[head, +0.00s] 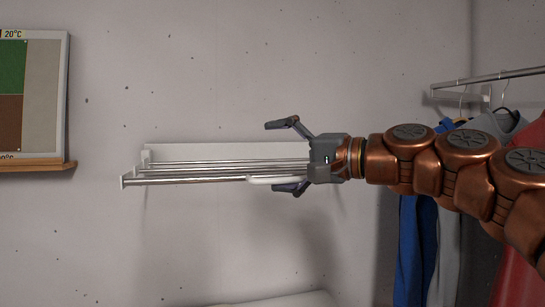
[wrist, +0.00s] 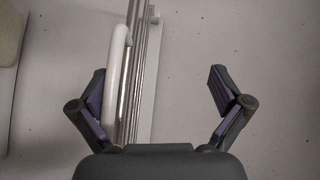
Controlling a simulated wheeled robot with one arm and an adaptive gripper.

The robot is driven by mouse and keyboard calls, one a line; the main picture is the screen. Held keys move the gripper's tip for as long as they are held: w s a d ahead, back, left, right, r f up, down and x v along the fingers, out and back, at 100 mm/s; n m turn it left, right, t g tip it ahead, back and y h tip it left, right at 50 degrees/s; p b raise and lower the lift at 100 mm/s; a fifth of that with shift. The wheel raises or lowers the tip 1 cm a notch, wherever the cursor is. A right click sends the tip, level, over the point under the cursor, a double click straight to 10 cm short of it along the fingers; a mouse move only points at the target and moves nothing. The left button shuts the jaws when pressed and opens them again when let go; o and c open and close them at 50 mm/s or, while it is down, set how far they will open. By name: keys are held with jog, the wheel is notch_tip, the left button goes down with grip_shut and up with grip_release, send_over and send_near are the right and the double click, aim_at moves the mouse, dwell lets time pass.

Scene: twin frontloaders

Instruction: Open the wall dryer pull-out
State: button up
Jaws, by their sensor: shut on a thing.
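The wall dryer (head: 228,152) is a white wall panel with several thin metal rails (head: 190,180) level in front of it. A white rounded handle (head: 272,180) lies along the front rail at its right end. My gripper (head: 273,156) reaches in from the right, one finger above the rails and one below. In the wrist view the handle (wrist: 118,75) runs close beside the left finger, and contact there is hard to see. The right finger stands apart from the rails. My gripper hides the dryer's right end.
Clothes on hangers (head: 420,230) hang from a metal rail (head: 490,78) at the right, behind my arm. A framed board (head: 45,95) is on the wall at the left. A pale surface (head: 280,299) shows below the dryer. The wall between is bare.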

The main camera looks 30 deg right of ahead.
jog(key=shift+s+d+r+t+b, duration=0.2)
jog(key=shift+s+d+r, duration=0.15)
jog(key=shift+s+r, duration=0.35)
jog(key=shift+s+d+r+t+b, duration=0.2)
jog(key=shift+s+d+r, duration=0.1)
jog(key=shift+s+r, duration=0.35)
jog(key=shift+s+d+f+b, duration=0.2)
jog(key=shift+s+d+f, duration=0.2)
jog(key=shift+s+d, duration=0.45)
jog(key=shift+s+d+f+b, duration=0.2)
jog(key=shift+s+d+f, duration=0.2)
jog(key=shift+s+d, duration=0.4)
jog(key=shift+s+d+f, duration=0.15)
jog(key=shift+s, duration=0.25)
jog(key=shift+c, duration=0.6)
jog(key=shift+s+d, duration=0.1)
jog(key=shift+s, duration=0.3)
jog(key=c, duration=0.6)
jog(key=shift+o, duration=0.2)
jog(key=shift+s+d+f+b, duration=0.1)
jog(key=shift+d+f+b, duration=0.15)
jog(key=shift+f+b, duration=0.15)
jog(key=shift+f+g, duration=0.2)
jog(key=shift+g, duration=0.1)
